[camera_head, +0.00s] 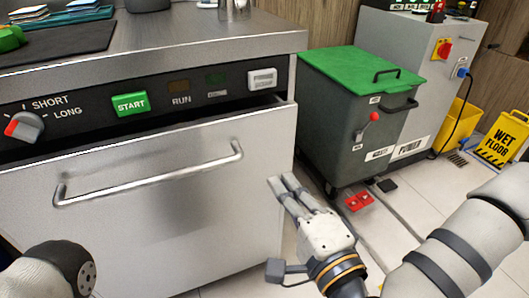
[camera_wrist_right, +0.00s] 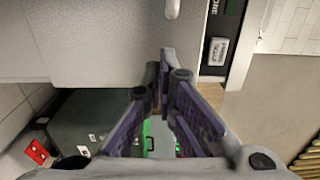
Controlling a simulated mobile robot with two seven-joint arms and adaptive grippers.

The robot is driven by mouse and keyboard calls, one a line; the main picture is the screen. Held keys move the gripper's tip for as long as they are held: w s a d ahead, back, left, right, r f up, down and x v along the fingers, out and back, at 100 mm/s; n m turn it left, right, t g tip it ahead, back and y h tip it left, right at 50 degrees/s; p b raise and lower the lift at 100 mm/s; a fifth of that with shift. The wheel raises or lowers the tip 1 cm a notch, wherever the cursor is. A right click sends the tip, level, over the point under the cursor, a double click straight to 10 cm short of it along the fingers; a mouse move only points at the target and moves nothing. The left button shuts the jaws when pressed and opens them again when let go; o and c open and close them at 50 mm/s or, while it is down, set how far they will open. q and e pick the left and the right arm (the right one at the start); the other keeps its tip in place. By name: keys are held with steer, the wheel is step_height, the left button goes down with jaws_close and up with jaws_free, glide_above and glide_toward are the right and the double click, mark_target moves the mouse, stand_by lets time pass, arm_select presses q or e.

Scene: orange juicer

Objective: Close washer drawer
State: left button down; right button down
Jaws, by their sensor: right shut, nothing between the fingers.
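The washer drawer (camera_head: 185,225) has a wide brushed steel front with a bar handle (camera_head: 150,172). It stands out from the machine, with a dark gap along its top under the control panel. My right gripper (camera_head: 281,180) is shut and empty, its fingertips at the right edge of the drawer front; I cannot tell whether they touch it. The right wrist view shows the closed fingers (camera_wrist_right: 165,62) against the steel front (camera_wrist_right: 90,40). Of my left arm only a pale part with a dark round cap shows at bottom left; its gripper is out of view.
Above the drawer, the control panel has a dial (camera_head: 24,127) and a green START button (camera_head: 131,103). A grey bin with a green lid (camera_head: 360,66) stands to the right. A yellow wet floor sign (camera_head: 503,138) is at far right. Floor shows between.

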mark_target(257, 143)
steer(key=b+x, duration=0.1)
steer(key=x, duration=0.8)
steer(key=shift+w+f, duration=0.15)
steer(key=shift+w, duration=0.2)
steer(key=x, duration=0.5)
steer(key=shift+w+a+b, duration=0.15)
steer(key=shift+b, duration=0.25)
steer(key=shift+w, duration=0.2)
steer(key=shift+r, duration=0.25)
